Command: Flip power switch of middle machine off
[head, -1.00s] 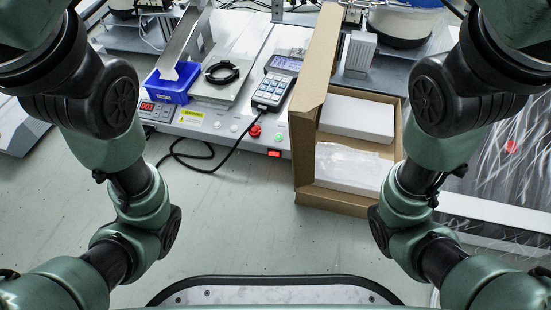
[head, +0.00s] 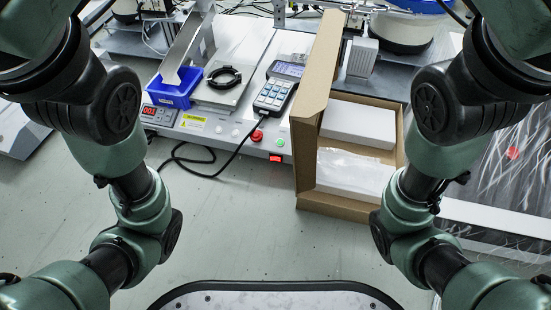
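The middle machine (head: 232,118) is a light grey bench unit at the top centre of the head view. Its front panel faces me. A red power switch (head: 275,158) sits low on the right part of that panel and looks lit. Above it are a red round knob (head: 257,136) and a green button (head: 280,143). A red digital display (head: 149,111) glows at the panel's left end. Both of my arms come in at the sides and bend back toward the bottom corners. Neither gripper is in the picture.
An open cardboard box (head: 340,203) with white packages stands right of the switch, its raised flap close to it. A handheld controller (head: 274,90), a blue bin (head: 173,88) and a black cable (head: 190,160) are on or by the machine. The floor in front is clear.

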